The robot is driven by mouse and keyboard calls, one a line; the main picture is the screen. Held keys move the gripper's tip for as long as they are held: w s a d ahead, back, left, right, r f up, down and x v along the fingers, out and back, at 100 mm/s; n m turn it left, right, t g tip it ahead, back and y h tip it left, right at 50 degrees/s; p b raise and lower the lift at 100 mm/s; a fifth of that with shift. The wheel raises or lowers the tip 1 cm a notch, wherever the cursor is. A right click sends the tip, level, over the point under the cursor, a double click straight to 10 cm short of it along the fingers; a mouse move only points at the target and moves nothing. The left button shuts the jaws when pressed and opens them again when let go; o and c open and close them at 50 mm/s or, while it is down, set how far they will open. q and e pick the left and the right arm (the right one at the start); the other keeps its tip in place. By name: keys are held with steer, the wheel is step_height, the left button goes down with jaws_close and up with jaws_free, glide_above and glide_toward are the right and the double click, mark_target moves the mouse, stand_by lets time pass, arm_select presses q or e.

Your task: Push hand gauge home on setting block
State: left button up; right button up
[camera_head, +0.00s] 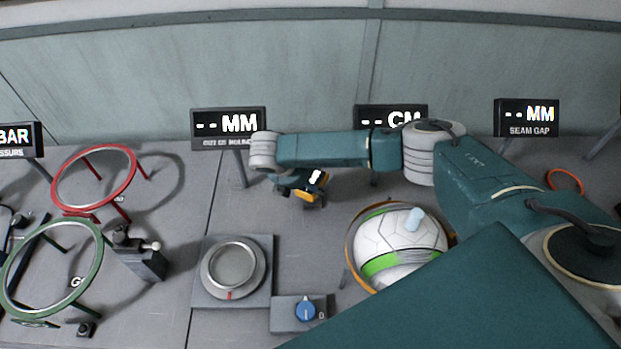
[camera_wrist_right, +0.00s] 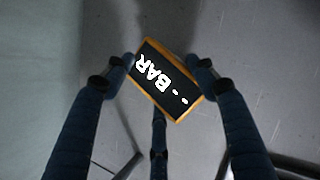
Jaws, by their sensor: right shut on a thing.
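The hand gauge, a small orange-cased box with a dark face reading "-- BAR" (camera_wrist_right: 163,80), sits between the fingers of my right gripper (camera_wrist_right: 168,76). In the head view my right gripper (camera_head: 303,184) is shut on the gauge (camera_head: 307,195) over the back middle of the bench. The gauge face is tilted in the wrist view. I cannot tell which thing is the setting block; a dark block with a small post (camera_head: 143,262) stands at the left of the bench. Whether anything touches the gauge's underside is hidden. My left gripper is not in view.
A white and green ball (camera_head: 392,240) sits in an orange ring right of centre, partly behind my arm. A round dial plate (camera_head: 208,294) and a blue-knob box (camera_head: 285,316) are in front. Red (camera_head: 59,198) and green (camera_head: 98,262) rings stand left. Display signs (camera_head: 229,115) line the back.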

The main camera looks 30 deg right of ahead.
steer(key=shift+f, duration=0.35)
steer(key=o, duration=1.3)
steer(key=v, duration=1.2)
steer(key=shift+a, duration=0.1)
steer(key=shift+f, duration=0.1)
